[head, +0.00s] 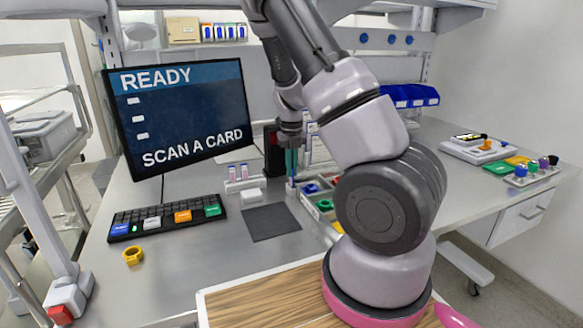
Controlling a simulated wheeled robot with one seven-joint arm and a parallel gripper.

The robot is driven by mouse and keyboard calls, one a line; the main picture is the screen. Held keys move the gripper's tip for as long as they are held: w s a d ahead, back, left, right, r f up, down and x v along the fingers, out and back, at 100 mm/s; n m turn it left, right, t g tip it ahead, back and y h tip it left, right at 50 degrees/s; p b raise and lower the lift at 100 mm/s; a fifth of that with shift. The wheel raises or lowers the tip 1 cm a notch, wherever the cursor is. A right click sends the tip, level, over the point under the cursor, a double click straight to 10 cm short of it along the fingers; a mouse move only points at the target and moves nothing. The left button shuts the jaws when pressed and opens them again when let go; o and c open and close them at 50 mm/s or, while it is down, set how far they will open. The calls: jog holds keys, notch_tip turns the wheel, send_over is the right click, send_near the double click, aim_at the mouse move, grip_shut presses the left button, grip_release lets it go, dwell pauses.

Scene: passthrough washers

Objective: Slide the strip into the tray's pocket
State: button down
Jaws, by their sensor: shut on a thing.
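My gripper (291,172) points down beyond the middle of the bench, its teal fingers close together. It is shut on a thin, bluish strip (293,184), which shows only as a narrow upright sliver below the fingers. A light tray (309,206) with several compartments, holding blue and green pieces, stands just right of the strip. My arm hides the tray's right part. I cannot make out the pocket, nor whether the strip touches the tray.
A dark mat (270,222) lies left of the tray. A white holder (244,184) with two small pink-and-blue items stands behind it. A keyboard (167,219), a yellow ring (133,256) and a monitor (186,112) are to the left.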

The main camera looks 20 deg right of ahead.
jog(key=shift+f, duration=0.25)
jog(key=shift+c, duration=1.8)
grip_release()
jog(key=shift+r, duration=0.1)
jog(key=shift+r, duration=4.4)
